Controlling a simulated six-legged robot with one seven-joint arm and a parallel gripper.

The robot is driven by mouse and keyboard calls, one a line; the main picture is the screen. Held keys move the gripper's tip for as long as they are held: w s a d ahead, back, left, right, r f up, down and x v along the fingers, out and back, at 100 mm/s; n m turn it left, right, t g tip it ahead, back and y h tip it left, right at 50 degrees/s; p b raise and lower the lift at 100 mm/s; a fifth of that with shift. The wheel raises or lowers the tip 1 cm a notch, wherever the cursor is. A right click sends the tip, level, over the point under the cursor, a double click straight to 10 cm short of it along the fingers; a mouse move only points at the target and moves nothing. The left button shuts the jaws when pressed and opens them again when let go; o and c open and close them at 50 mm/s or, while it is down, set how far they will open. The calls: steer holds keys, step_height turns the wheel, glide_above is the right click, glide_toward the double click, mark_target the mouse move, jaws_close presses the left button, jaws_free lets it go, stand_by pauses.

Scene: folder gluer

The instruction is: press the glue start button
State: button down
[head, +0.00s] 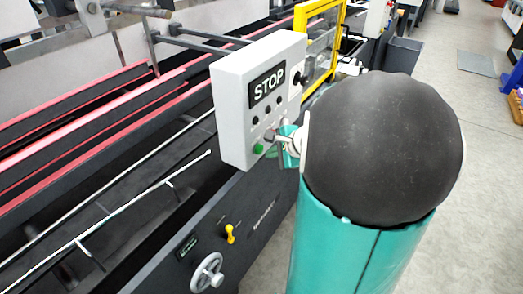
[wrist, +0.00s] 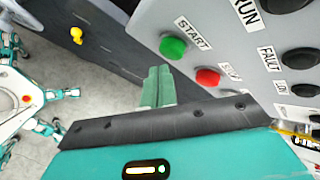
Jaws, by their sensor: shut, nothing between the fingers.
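A green button (wrist: 173,47) labelled START sits on a grey control panel (wrist: 215,22) in the wrist view. In the head view the green button (head: 258,148) is low on the panel's (head: 232,115) front face. My gripper (wrist: 159,72) is shut and empty. In the wrist view its fingertips appear just below and left of the green button, with a visible gap between them in the picture; I cannot tell the depth. In the head view my gripper (head: 285,147) is right of the button, partly hidden by my arm.
A red button (wrist: 208,77) is close to the green one, to its lower right. Black knobs (wrist: 300,58) are further right. In the head view a yellow handle (head: 230,234) and a handwheel (head: 207,272) are on the machine below the panel.

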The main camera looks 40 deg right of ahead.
steer(key=shift+w+a, duration=0.15)
steer(key=shift+w, duration=0.2)
steer(key=shift+w+a, duration=0.15)
steer(key=shift+w, duration=0.3)
stand_by(0.7)
stand_by(0.3)
steer(key=shift+s+d, duration=0.3)
steer(key=shift+s, duration=0.55)
steer(key=shift+s, duration=0.15)
steer(key=s, duration=0.1)
steer(key=s+d, duration=0.1)
steer(key=s, duration=0.2)
steer(key=shift+s+d, duration=0.25)
steer(key=shift+d, duration=0.1)
steer(key=shift+a, duration=0.1)
stand_by(0.3)
